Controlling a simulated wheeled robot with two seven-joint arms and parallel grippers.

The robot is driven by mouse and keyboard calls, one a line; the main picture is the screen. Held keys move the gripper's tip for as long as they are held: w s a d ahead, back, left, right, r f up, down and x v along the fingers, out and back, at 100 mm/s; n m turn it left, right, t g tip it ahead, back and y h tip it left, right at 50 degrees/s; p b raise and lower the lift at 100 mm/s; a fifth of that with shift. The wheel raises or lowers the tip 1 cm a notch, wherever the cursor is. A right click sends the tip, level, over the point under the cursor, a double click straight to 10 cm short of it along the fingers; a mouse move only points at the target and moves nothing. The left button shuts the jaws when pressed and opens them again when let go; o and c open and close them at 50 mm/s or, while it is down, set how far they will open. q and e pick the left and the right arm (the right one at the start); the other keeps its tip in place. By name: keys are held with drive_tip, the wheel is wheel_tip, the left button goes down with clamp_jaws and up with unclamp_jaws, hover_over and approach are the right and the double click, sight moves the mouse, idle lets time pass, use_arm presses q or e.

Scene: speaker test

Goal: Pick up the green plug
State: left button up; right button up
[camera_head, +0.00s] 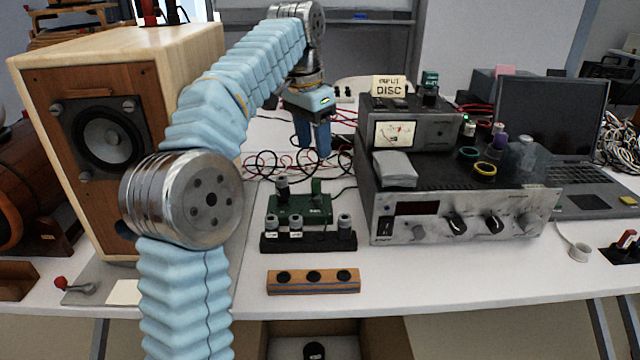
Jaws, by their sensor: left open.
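A small green upright piece (317,188), which looks like the green plug, stands at the green box (300,207) in the middle of the table. I cannot tell whether it is seated in the box or behind it. A darker green block (430,79) sits on top of the meter unit at the back. My left gripper (313,150) points down with its blue fingers apart and nothing visible between them. In the picture it is above and behind the green piece, apart from it. My right gripper is out of view.
A black strip (308,241) with several grey-topped plugs and a wooden block (313,282) with three dark holes lie in front. A wooden speaker (120,150) stands left, an amplifier (462,212) right. Red and black cables (265,165) lie behind. The front table edge is mostly clear.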

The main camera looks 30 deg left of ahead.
sight(316, 179)
use_arm(q)
drive_tip(key=f, duration=0.5)
drive_tip(key=shift+w+d+f, duration=0.1)
drive_tip(key=shift+w+d, duration=0.05)
drive_tip(key=shift+w, duration=0.2)
drive_tip(key=f, duration=0.5)
drive_tip(key=shift+w+a+f, duration=0.15)
drive_tip(key=shift+w+a, duration=0.05)
drive_tip(key=shift+c, duration=0.4)
clamp_jaws()
